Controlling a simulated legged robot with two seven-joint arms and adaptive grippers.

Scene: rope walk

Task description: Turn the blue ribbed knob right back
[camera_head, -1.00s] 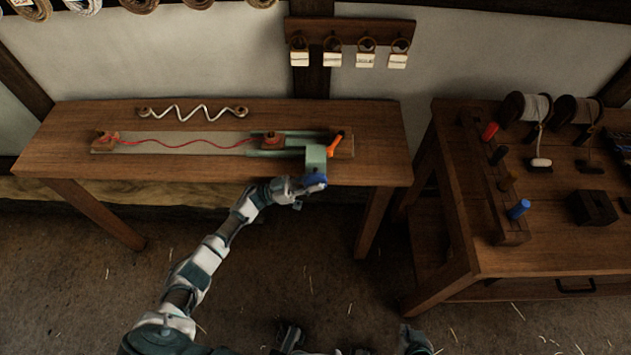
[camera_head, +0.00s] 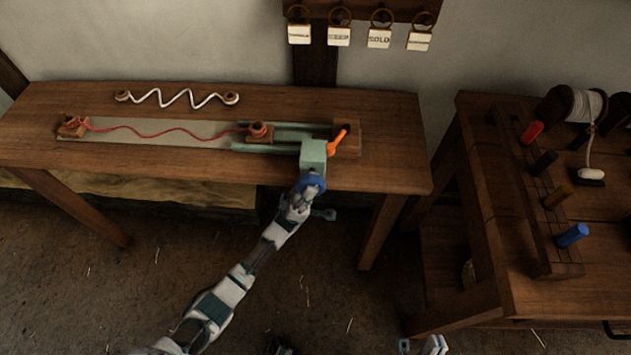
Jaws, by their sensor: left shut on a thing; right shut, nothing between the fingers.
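The blue ribbed knob (camera_head: 316,178) sits on the front of a pale green block (camera_head: 313,153) at the table's front edge. My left gripper (camera_head: 308,187) is shut on the knob from the front and below, and hides much of it. The knob's ribs are too small to make out. An orange lever (camera_head: 337,142) leans up to the right beside the block. What seems to be my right gripper (camera_head: 408,346) is at the bottom edge, mostly cut off, shut and well away from the table.
A red wavy cord (camera_head: 160,134) runs along a grey board (camera_head: 205,141) to a wooden carriage (camera_head: 259,138). A white zigzag rope (camera_head: 180,98) lies behind. Tags (camera_head: 338,36) hang above. A second table (camera_head: 545,290) with coloured pegs (camera_head: 572,235) stands right.

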